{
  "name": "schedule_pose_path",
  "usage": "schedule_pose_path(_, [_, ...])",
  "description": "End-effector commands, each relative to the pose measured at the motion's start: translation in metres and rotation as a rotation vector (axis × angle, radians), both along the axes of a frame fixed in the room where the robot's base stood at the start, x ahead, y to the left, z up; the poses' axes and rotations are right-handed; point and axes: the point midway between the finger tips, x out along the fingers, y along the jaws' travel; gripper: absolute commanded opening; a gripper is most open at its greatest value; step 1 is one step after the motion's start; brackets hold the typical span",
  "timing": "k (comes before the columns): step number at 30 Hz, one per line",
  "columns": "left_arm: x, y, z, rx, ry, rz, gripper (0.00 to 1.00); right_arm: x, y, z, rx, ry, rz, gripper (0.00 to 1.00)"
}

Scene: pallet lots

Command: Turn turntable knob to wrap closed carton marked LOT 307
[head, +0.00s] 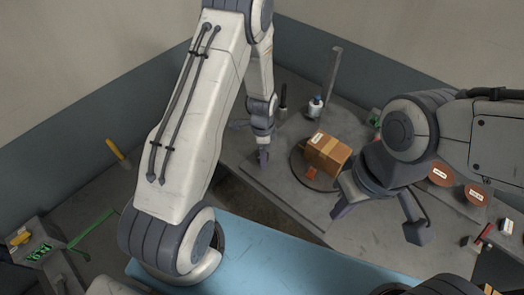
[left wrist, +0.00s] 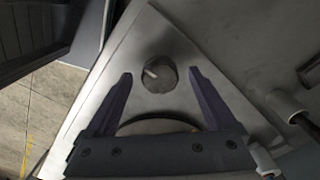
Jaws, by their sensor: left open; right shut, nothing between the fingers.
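A brown closed carton (head: 331,153) with a pale label sits on the round turntable (head: 298,176); the label's writing is too small to read. A dark round knob (left wrist: 160,76) with a white pointer mark is on the grey metal plate in the left wrist view. My left gripper (left wrist: 160,73) is open, with its fingers on either side of the knob in the picture; contact cannot be told. In the head view my left gripper (head: 263,158) is left of the turntable, and the knob is hidden there. My right gripper (head: 341,208) is shut and empty, in front of the carton.
A grey post (head: 331,80) and a small bottle (head: 315,107) stand behind the turntable. Reddish labelled discs (head: 441,175) lie at the right. A blue surface (head: 260,258) is in front.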

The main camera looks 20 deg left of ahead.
Motion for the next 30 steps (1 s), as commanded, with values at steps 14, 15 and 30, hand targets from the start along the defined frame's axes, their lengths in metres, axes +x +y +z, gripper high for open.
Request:
schedule_pose_path(14, [0.0002,0.0,-0.0029,0.0,-0.001,0.0,0.32,0.0001,0.0,0.0006,0.0,0.0,0.0,0.0])
schedule_pose_path(15, [0.0001,0.0,-0.0028,0.0,-0.001,0.0,0.17,0.0001,0.0,0.0006,0.0,0.0,0.0,0.0])
schedule_pose_path(30, [0.0,0.0003,-0.0037,0.0,0.0,0.114,0.04,0.0,0.0001,-0.0047,0.0,0.0,-0.001,0.0])
